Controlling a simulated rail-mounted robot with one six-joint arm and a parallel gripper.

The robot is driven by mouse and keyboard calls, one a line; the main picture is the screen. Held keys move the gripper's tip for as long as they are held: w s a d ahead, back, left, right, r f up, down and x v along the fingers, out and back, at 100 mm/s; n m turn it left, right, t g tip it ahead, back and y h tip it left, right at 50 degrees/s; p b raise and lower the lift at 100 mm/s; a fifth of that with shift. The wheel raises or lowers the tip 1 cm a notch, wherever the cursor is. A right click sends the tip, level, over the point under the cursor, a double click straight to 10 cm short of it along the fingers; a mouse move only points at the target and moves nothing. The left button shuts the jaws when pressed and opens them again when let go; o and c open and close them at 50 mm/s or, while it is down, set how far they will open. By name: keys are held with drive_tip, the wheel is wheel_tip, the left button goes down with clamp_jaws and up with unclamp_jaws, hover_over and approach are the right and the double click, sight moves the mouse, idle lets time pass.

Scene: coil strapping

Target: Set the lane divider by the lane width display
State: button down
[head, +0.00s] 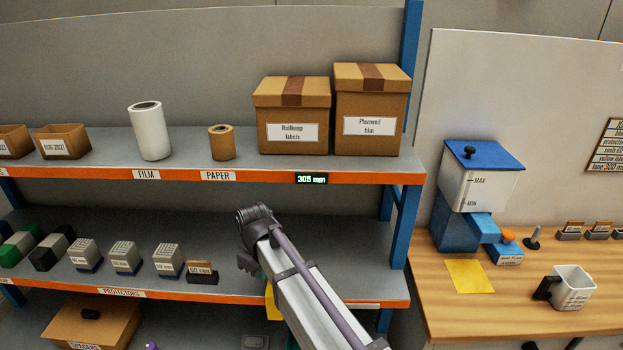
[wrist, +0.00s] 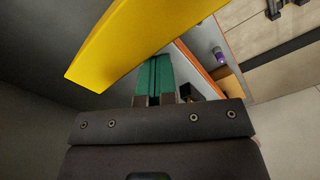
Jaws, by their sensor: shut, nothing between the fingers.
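The lane width display (head: 311,178) is a small dark panel on the upper shelf's orange edge and reads 305 mm in green. In the wrist view, the two teal fingers of my gripper (wrist: 156,72) lie together, shut and empty. A large yellow bar (wrist: 140,42), which looks like the lane divider, crosses the view just beyond and above them. I cannot tell whether the fingers touch it. In the head view, a sliver of yellow (head: 271,302) shows beside my arm at the lower shelf. My arm hides most of that area.
Cartons (head: 292,122), rolls and open boxes stand on the upper shelf. Protector blocks (head: 125,258) sit on the lower shelf, left of my arm. A blue post (head: 405,225) bounds the rack at right. Beyond is a wooden bench (head: 430,300) with a dispenser and mug.

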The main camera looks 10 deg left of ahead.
drive_tip(key=shift+d, duration=0.15)
drive_tip(key=shift+s+a, duration=0.1)
drive_tip(key=shift+a, duration=0.9)
drive_tip(key=shift+r, duration=0.1)
wheel_tip(320, 180, up, 7)
drive_tip(key=p, duration=0.7)
